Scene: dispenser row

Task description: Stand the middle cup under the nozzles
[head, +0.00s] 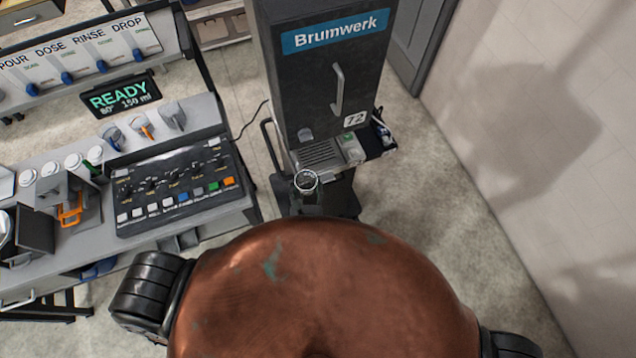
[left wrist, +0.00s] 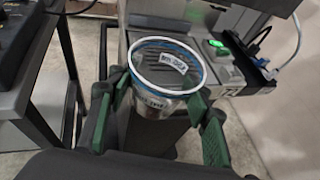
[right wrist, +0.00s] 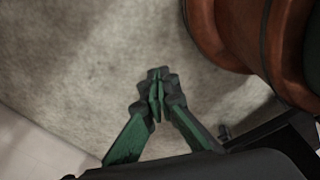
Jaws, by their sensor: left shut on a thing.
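A clear cup (head: 306,181) with a blue band below its rim and white labels is in my left gripper (head: 306,192). In the left wrist view the green fingers close on both sides of the cup (left wrist: 166,72), which looks roughly upright. It is just in front of the dark Brumwerk dispenser (head: 325,75), at the front edge of the slotted drip tray (head: 318,153). The nozzles are hidden under the dispenser's body. My right gripper (right wrist: 157,82) has its fingertips together with nothing between them, over bare floor.
A bench with a button panel (head: 175,185) and a READY display (head: 121,94) stands left of the dispenser. A small box with a green light (head: 351,148) sits right of the tray. A wall (head: 540,110) runs along the right, with open floor before it.

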